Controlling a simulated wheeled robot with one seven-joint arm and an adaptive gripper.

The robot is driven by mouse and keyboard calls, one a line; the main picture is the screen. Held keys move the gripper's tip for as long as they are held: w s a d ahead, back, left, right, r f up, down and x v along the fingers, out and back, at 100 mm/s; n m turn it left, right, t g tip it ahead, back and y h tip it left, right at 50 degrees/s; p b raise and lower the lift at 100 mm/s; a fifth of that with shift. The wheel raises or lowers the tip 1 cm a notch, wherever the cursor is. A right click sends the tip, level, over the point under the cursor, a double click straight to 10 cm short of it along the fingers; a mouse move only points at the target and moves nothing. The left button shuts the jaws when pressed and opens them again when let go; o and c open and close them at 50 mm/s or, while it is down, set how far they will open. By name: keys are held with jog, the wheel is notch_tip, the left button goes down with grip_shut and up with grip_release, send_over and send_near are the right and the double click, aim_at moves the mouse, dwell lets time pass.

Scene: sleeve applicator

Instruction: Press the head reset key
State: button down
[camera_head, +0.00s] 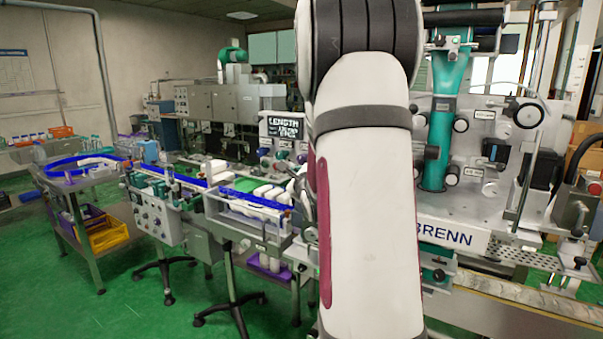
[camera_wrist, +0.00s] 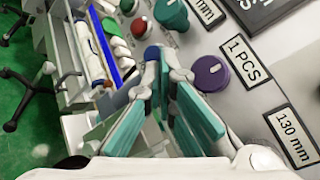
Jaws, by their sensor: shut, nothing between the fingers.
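The control panel (camera_wrist: 240,100) fills the right of the wrist view. Contact cannot be told. In the head view my arm hides the gripper.
In the head view, a dark LENGTH display (camera_head: 287,127) stands above the panel. A conveyor with blue rails (camera_head: 190,181) runs left, with white bottles (camera_head: 265,191) beside it. The applicator machine (camera_head: 470,150) stands at right. Green floor (camera_head: 120,315) is open at lower left.

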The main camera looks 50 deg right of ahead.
jog(key=shift+d, duration=0.15)
dwell(0.4)
jog(key=shift+a, duration=0.85)
jog(key=shift+s+a, duration=0.15)
jog(key=shift+a, duration=1.1)
jog(key=shift+s+a, duration=0.1)
jog(key=shift+a, duration=1.15)
